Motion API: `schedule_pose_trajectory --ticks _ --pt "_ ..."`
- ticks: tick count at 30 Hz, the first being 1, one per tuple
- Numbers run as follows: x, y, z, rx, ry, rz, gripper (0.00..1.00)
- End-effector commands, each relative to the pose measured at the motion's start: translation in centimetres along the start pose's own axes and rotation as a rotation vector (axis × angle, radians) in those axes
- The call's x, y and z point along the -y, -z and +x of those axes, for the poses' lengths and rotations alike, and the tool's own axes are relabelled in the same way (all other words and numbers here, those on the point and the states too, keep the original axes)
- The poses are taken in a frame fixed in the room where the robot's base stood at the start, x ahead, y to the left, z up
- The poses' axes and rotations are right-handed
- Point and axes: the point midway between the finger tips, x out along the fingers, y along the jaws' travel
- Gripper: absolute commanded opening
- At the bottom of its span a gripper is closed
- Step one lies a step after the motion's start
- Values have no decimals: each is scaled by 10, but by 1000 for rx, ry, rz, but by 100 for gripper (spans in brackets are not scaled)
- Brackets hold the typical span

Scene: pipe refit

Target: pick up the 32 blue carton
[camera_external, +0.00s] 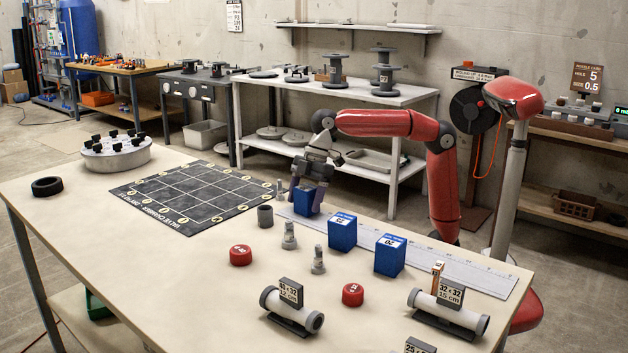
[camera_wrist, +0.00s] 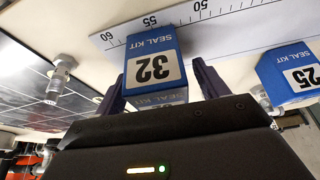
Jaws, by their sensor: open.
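The blue 32 carton (camera_wrist: 153,68) has a white label reading 32 and SEAL KIT on its side. In the external view the carton (camera_external: 306,203) stands on the table by the long ruler, at the far end of a row of blue cartons. My gripper (camera_external: 310,186) is over it, pointing down. In the wrist view my gripper (camera_wrist: 162,84) has one finger on each side of the carton, spread apart. Whether either finger touches it I cannot tell. The carton's lower part is partly hidden by my gripper in the wrist view.
A blue 25 carton (camera_wrist: 290,75) stands beside it; in the external view it is the middle carton (camera_external: 342,234). Another blue carton (camera_external: 390,257) stands nearer. A grey fitting (camera_external: 289,237) and a grey ring (camera_external: 265,216) are close by. A dark grid mat (camera_external: 190,198) lies left.

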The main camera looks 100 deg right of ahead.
Motion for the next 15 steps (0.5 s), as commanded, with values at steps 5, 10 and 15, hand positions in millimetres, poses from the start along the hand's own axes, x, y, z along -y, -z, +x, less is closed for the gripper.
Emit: schedule_pose_trajectory --ticks 5,10,15 --pt "0 0 0 0 0 0 71" --pt "0 0 0 0 0 0 49" --pt "0 0 0 0 0 0 27"
